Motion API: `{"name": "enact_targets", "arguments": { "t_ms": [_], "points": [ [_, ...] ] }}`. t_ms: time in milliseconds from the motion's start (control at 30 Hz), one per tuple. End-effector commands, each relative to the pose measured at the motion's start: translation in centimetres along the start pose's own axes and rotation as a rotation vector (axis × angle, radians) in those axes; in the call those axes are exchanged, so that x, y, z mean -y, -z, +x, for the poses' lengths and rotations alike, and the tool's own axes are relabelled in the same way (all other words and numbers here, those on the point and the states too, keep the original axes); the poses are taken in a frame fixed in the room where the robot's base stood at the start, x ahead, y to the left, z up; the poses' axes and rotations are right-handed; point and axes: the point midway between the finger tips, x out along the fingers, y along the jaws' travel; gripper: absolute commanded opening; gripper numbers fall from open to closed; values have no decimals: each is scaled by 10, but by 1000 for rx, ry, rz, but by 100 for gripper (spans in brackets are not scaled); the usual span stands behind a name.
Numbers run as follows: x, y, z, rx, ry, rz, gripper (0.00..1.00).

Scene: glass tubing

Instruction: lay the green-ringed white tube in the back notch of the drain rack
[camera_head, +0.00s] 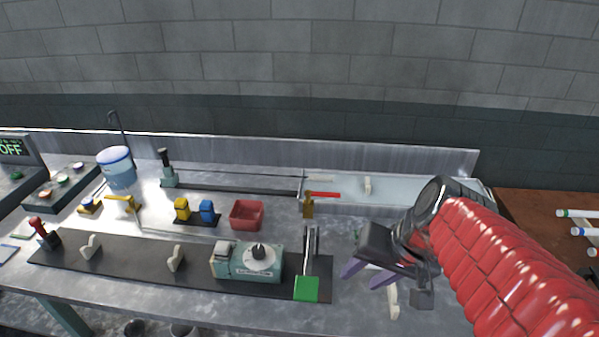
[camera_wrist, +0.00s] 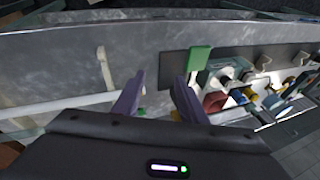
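A white tube with a green ring (camera_head: 580,213) lies on the brown wooden surface at the far right of the head view, its right end cut off by the frame. My gripper (camera_head: 363,277) is far to its left, over the metal bench. Its purple fingers are apart with nothing seen between them; they also show spread in the wrist view (camera_wrist: 158,88). A cream notched piece (camera_head: 368,185) stands at the back by the pale basin, and another cream piece (camera_head: 393,300) is beside my gripper, also in the wrist view (camera_wrist: 105,68). I cannot tell which belong to the drain rack.
A blue-ringed tube (camera_head: 588,232) and an orange-ringed tube (camera_head: 593,252) lie near the green-ringed one. The basin (camera_head: 430,203) spans the back right. A teal machine (camera_head: 250,264), a green pad (camera_head: 307,289) and a red bin (camera_head: 247,214) are left of my gripper.

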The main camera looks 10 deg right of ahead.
Motion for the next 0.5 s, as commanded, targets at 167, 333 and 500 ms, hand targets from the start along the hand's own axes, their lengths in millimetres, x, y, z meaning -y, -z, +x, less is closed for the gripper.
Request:
{"name": "enact_targets", "arguments": {
  "t_ms": [167, 333, 500],
  "points": [
    [17, -20, -12, -44, -71, -191, 38],
    [28, -32, -24, -104, -127, -354, 38],
    [33, -38, -33, -154, -157, -455, 38]
  ]
}}
